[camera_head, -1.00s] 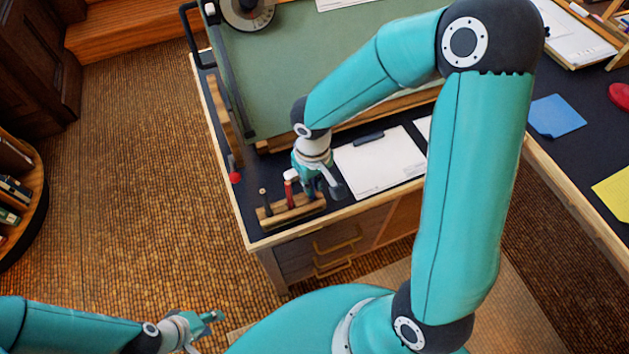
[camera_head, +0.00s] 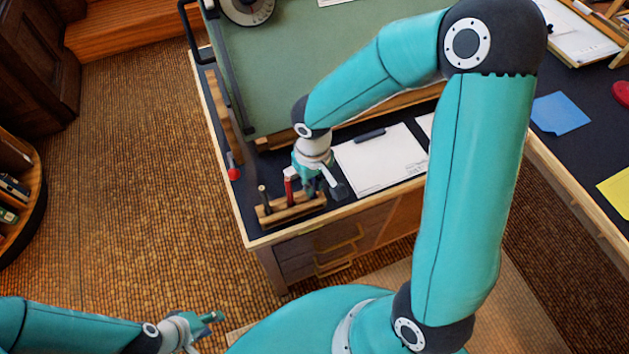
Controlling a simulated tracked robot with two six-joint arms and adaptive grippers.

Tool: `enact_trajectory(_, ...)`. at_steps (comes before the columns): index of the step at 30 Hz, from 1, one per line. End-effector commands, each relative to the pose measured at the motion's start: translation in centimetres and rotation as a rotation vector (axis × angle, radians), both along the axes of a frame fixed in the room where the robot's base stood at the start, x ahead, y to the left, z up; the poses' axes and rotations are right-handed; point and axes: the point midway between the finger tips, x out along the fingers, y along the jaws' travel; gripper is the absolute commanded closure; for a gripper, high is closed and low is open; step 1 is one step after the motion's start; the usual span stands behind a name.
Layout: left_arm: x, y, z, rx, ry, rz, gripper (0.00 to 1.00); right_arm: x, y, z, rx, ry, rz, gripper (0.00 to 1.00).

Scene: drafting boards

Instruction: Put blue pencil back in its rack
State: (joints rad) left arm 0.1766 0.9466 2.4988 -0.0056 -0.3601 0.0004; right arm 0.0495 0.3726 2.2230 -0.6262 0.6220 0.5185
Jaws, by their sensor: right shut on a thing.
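The wooden pencil rack (camera_head: 292,212) stands near the front left corner of the dark desk. A dark pencil (camera_head: 263,195) and a red pencil (camera_head: 289,187) stand upright in it. My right gripper (camera_head: 322,189) points down over the right end of the rack, beside the red one. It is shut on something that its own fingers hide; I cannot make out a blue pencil. My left gripper (camera_head: 215,317) is at the lower left, over the floor and away from the desk. Its fingers are too small to tell their state.
A white paper on a clipboard (camera_head: 380,160) lies right of my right gripper. The green drafting board (camera_head: 300,70) rises behind. A small red object (camera_head: 234,173) lies at the desk's left edge. A blue sheet (camera_head: 560,113) and a yellow sheet (camera_head: 616,190) lie on the right desk.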

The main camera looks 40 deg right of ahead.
Motion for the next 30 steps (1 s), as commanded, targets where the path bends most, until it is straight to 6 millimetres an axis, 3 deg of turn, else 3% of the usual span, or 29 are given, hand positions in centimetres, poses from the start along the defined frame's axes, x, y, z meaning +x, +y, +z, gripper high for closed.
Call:
enact_trajectory(14, 0.00, 0.00, -0.76, 0.000, 0.000, 0.000, 0.60, -0.02, -0.03, -0.71, 0.000, 0.000, -0.001, 1.00)
enact_trajectory(15, 0.00, 0.00, -0.70, 0.000, 0.000, 0.000, 0.60, -0.02, -0.04, -0.65, 0.000, 0.000, -0.001, 0.84)
enact_trajectory(20, 0.01, 0.00, -0.67, 0.000, 0.000, 0.000, 0.60, -0.03, -0.04, -0.62, 0.000, 0.000, -0.001, 0.58)
enact_trajectory(30, 0.01, 0.01, -0.61, 0.000, 0.000, 0.000, 0.60, 0.00, -0.05, -0.42, 0.000, -0.001, -0.002, 0.58)
